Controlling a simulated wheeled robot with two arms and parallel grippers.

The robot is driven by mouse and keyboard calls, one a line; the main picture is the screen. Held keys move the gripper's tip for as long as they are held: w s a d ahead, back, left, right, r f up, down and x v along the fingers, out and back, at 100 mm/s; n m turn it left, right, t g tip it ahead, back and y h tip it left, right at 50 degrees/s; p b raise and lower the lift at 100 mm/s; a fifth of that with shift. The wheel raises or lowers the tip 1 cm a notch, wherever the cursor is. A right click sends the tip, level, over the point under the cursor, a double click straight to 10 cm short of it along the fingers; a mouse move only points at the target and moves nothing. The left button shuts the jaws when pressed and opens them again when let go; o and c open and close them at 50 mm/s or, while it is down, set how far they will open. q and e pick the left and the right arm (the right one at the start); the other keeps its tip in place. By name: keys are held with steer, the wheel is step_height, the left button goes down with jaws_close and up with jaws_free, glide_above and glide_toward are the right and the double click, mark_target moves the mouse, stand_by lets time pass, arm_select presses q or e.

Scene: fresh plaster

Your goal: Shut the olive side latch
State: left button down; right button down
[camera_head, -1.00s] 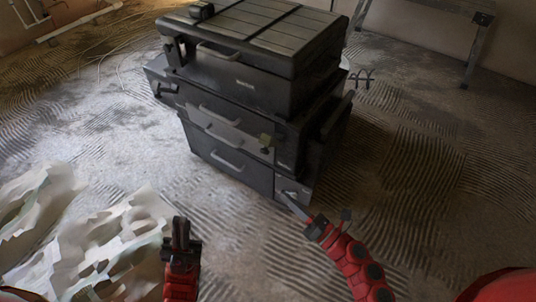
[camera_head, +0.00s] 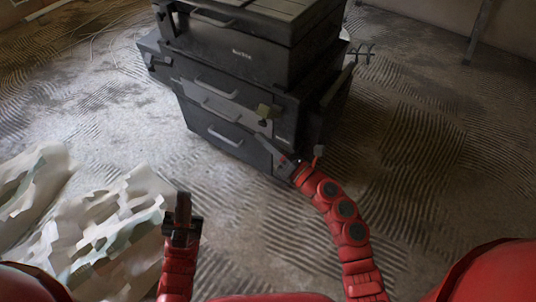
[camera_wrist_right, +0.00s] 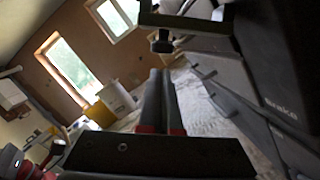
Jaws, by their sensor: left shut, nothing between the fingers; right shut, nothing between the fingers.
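My right gripper (camera_head: 272,146) is shut and empty, just below the latch and close to the chest's corner, apart from the latch. In the right wrist view its closed fingers (camera_wrist_right: 160,85) point toward a small dark knob (camera_wrist_right: 161,42) under a dark part; I cannot tell if this is the latch. My left gripper (camera_head: 183,205) is shut and empty, low and left, well away from the chest.
Drawers with grey handles (camera_head: 224,138) fill the chest front. A crumpled pale sheet (camera_head: 95,225) lies on the ridged floor at the left. The floor right of the chest (camera_head: 440,150) is clear. A trestle leg (camera_head: 478,35) stands at the far right.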

steer(key=shift+w+d+r, duration=0.25)
steer(key=shift+w+r, duration=0.05)
steer(key=shift+r, duration=0.15)
